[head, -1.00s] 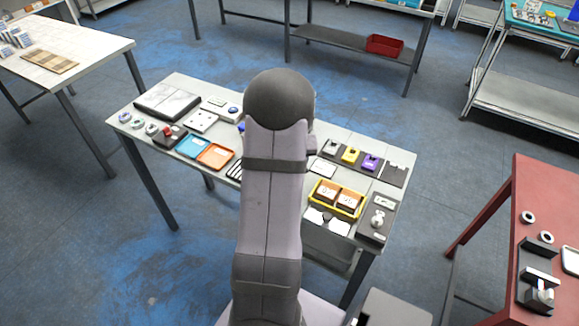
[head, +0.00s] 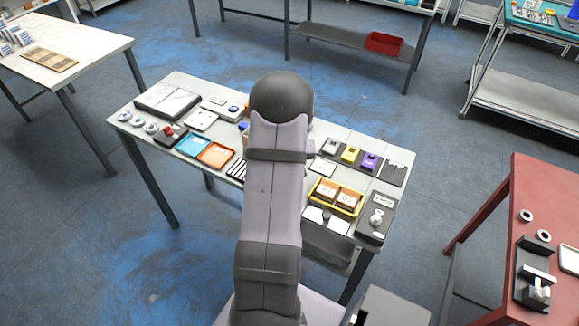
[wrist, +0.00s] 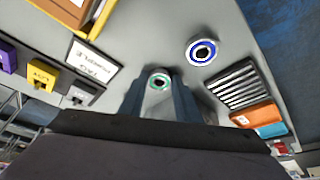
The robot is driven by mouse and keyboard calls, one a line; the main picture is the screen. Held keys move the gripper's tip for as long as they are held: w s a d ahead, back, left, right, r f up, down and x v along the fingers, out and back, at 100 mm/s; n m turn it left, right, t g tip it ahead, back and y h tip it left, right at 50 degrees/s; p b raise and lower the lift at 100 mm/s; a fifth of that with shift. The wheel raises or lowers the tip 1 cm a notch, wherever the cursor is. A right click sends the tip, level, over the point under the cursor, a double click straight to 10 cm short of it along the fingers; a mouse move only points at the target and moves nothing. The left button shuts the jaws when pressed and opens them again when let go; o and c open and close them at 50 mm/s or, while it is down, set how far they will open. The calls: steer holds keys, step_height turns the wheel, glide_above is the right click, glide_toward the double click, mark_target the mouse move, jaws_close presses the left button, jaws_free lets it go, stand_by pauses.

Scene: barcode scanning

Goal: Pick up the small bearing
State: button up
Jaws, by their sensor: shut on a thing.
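In the wrist view a small bearing with a green ring (wrist: 159,83) sits between the two fingers of my gripper (wrist: 160,92), which is shut on it. I cannot tell whether the bearing still touches the table. A larger bearing with a blue ring (wrist: 202,52) lies on the grey tabletop, ahead and to the right of my gripper. In the head view my own arm hides my gripper and both bearings.
A striped black rack (wrist: 236,84) and an orange tray (wrist: 251,117) lie to the right in the wrist view. A white label card (wrist: 92,62) and yellow block (wrist: 41,76) are to the left. A yellow crate (head: 336,197) stands on the table's right part.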

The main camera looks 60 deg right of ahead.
steer(key=shift+r, duration=0.1)
step_height(320, 180, up, 10)
steer(key=b, duration=0.2)
stand_by(0.4)
